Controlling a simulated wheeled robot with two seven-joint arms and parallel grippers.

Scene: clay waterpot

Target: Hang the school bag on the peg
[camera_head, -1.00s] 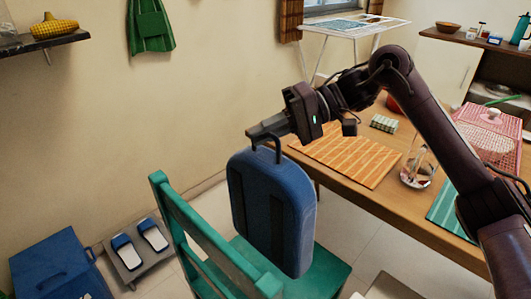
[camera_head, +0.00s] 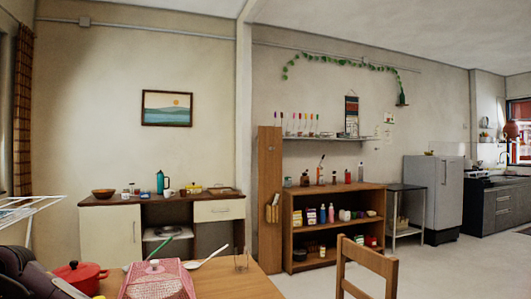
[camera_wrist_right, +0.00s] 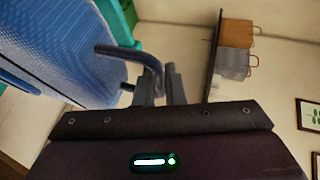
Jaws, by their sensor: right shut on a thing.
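The blue school bag (camera_wrist_right: 60,50) fills the upper left of the right wrist view. Its dark loop handle (camera_wrist_right: 125,52) reaches between the fingers of my right gripper (camera_wrist_right: 160,82), which is shut on it. The bag is not in the head view. There, only a dark part of my arm shows in the lower left corner, and the right gripper is out of sight. My left gripper is in neither view. I cannot make out a peg in either view.
In the head view, a table with a red pot (camera_head: 80,274) and pink mesh cover (camera_head: 157,280) is in front. A wooden chair (camera_head: 368,268) stands right of it. A sideboard (camera_head: 110,232) and shelf unit (camera_head: 331,191) line the wall. Open floor lies at right.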

